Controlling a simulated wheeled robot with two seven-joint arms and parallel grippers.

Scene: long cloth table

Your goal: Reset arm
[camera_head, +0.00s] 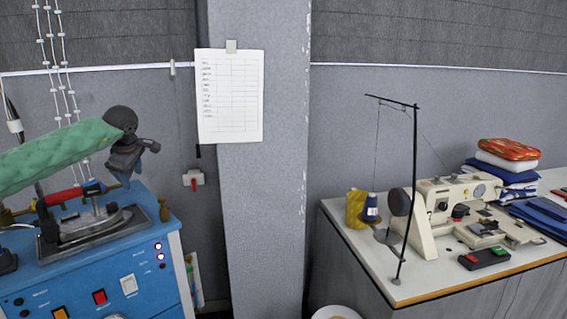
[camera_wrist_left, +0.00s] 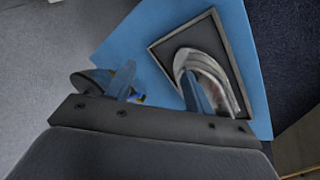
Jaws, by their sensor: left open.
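My left arm, in a green sleeve, comes in from the left in the head view. My left gripper (camera_head: 143,164) hangs above the right rear of the blue ironing unit (camera_head: 165,262), open, with nothing seen between its fingers. In the left wrist view the two blue fingers of the gripper (camera_wrist_left: 158,84) stand apart. The iron (camera_head: 88,218) with a red handle rests on the metal tray on top of the unit. It also shows in the left wrist view (camera_wrist_left: 215,68), partly behind one finger. My right gripper is not in view.
A sewing machine (camera_head: 445,213) stands on the white table (camera_head: 398,290) at the right, with a thread stand (camera_head: 414,170), a yellow spool (camera_head: 356,208) and folded fabric (camera_head: 508,165). A grey pillar (camera_head: 262,230) with a paper sheet (camera_head: 230,97) stands between. The floor gap is narrow.

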